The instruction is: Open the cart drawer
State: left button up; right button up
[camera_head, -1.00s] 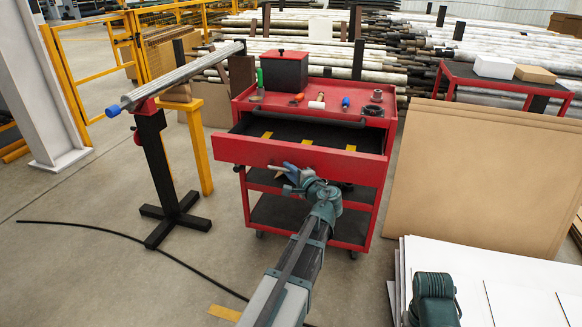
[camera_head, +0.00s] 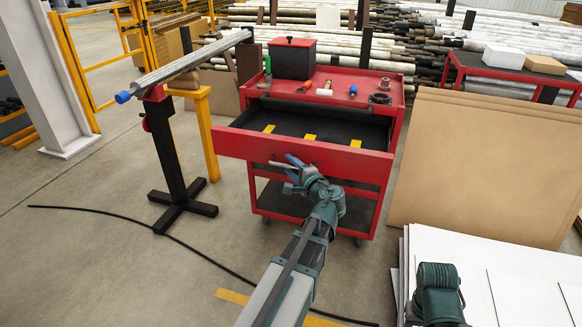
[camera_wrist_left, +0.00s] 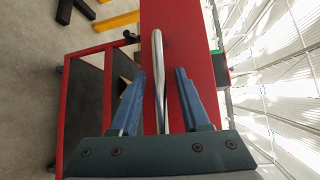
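The red cart (camera_head: 397,128) stands in the middle of the head view. Its top drawer (camera_head: 345,161) is pulled well out, showing a black inside with yellow strips. The drawer's thin metal handle (camera_wrist_left: 158,85) stands off the red front panel, which also shows in the left wrist view (camera_wrist_left: 185,35). My left gripper (camera_head: 287,163) is at the drawer front. Its blue fingers (camera_wrist_left: 160,85) are on either side of the handle, with a visible gap on each side, so it looks open around the bar. My right gripper is out of the frame.
A black box (camera_head: 292,60) and small tools sit on the cart top. Brown boards (camera_head: 480,165) lean at right, behind white sheets (camera_head: 500,270). A black cable (camera_head: 170,238) lies on the floor.

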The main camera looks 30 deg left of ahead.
pick_arm(q)
jog(key=p+v, duration=0.2)
jog(key=v, duration=1.1)
jog(key=shift+s+d, duration=0.2)
jog(key=shift+d, duration=0.15)
jog(key=s+d+f+n+g+h, duration=0.2)
jog(key=s+d+f+h, duration=0.15)
jog(key=f, duration=0.25)
jog(key=s+d+f+n+g+h, duration=0.1)
jog(key=s+d+f+g+h, duration=0.15)
jog(key=d+f, duration=0.3)
jog(key=s+d+f+g+h, duration=0.2)
jog(key=s+d+f+h, duration=0.15)
jog(key=d, duration=0.35)
jog(key=s+d+f+g+h, duration=0.2)
jog(key=s+d+f+h, duration=0.15)
jog(key=d, duration=0.35)
notch_tip(320, 180, up, 35)
jog(key=s+n+p, duration=0.1)
jog(key=p, duration=3.4)
jog(key=shift+s+d+r+p, duration=0.2)
jog(key=shift+s+d+p, duration=0.1)
jog(key=shift+d, duration=0.2)
